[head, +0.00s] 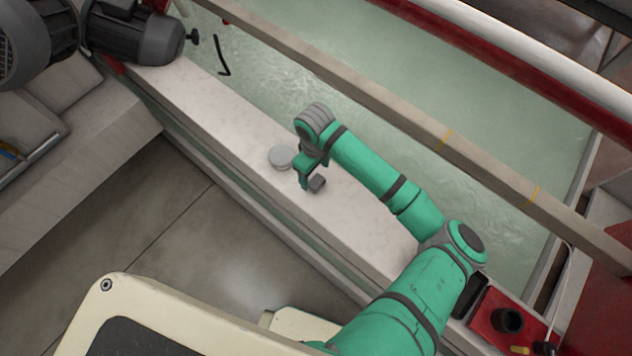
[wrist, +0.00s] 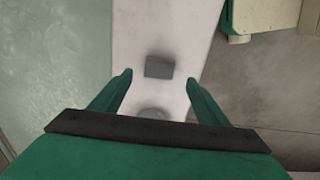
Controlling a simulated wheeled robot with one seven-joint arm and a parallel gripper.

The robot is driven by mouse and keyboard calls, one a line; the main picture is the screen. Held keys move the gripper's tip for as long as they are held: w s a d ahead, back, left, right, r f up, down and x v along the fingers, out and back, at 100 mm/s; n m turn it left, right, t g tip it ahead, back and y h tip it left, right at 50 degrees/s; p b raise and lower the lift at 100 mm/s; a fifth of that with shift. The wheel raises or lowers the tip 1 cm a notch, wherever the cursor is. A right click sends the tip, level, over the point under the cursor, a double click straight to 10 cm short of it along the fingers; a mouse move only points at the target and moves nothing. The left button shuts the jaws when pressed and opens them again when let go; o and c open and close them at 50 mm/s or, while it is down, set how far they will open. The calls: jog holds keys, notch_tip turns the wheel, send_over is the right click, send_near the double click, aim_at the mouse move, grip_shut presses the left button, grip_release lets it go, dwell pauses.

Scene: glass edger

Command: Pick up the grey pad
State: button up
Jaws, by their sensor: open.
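Two small grey things lie on the pale ledge, and I cannot tell for sure which is the grey pad. One is a dark grey square block (head: 317,184), which in the wrist view (wrist: 159,67) lies between and just beyond my fingertips. The other is a round, lighter grey disc (head: 281,157), partly visible in the wrist view (wrist: 153,113) closer to my palm. My gripper (head: 306,178) is open and empty above the ledge, and its fingers also frame the wrist view (wrist: 159,79). I see no contact with either thing.
The pale stone-like ledge (head: 225,118) runs between a water-filled trough (head: 300,85) and the floor (head: 150,235). A grey motor (head: 135,35) stands at the far left end. A long beam (head: 400,110) crosses beyond my arm. A red box (head: 500,315) is at lower right.

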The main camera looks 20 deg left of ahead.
aim_at(316, 181)
notch_tip(316, 181, down, 5)
jog(key=shift+d+r, duration=0.1)
jog(key=shift+d, duration=0.05)
jog(key=c, duration=1.1)
